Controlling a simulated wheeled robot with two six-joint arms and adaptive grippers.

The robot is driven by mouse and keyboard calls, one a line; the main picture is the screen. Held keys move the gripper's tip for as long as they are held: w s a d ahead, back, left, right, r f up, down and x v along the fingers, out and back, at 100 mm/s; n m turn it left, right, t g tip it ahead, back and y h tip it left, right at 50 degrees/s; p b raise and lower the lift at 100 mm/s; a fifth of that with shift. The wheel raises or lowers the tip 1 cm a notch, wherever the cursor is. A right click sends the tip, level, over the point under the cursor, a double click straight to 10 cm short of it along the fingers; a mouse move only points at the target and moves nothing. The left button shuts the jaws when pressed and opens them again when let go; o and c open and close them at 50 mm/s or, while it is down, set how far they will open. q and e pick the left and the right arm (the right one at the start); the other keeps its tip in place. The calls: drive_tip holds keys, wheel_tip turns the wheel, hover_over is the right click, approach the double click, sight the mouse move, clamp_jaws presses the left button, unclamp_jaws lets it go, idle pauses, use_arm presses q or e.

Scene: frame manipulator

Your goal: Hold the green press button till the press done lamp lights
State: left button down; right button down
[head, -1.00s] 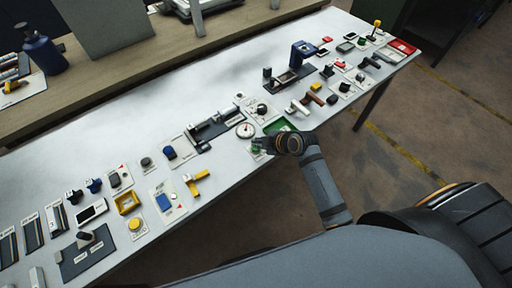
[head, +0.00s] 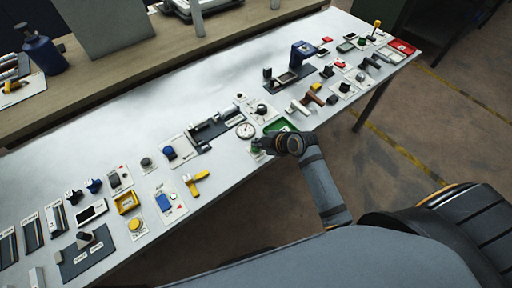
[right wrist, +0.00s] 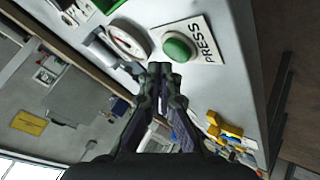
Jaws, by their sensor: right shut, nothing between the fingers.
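The green press button (right wrist: 178,48) is a round dome on a white plate marked PRESS in the right wrist view. My right gripper (right wrist: 160,72) is shut and empty. Its fingertips show just beside the button, at the plate's near edge; whether they touch is not clear. In the head view the right gripper (head: 260,146) is over the table's front edge and largely hides the button. I cannot pick out a press done lamp in either view. My left gripper is out of view.
A white round dial (head: 245,130) and a green tray (head: 281,126) are close to the right gripper. A yellow handle (head: 196,182) lies to its left. Several other controls line the long white table (head: 100,145). The table's back strip is mostly clear.

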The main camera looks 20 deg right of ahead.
drive_tip(key=shift+f, duration=0.35)
drive_tip(key=shift+f+b, duration=0.4)
drive_tip(key=shift+f, duration=0.1)
idle(0.5)
drive_tip(key=shift+r, duration=0.15)
idle(0.7)
drive_tip(key=shift+r+p, duration=0.8)
drive_tip(key=shift+p, duration=0.15)
drive_tip(key=shift+r, duration=0.1)
wheel_tip(320, 180, up, 5)
drive_tip(key=p, duration=0.5)
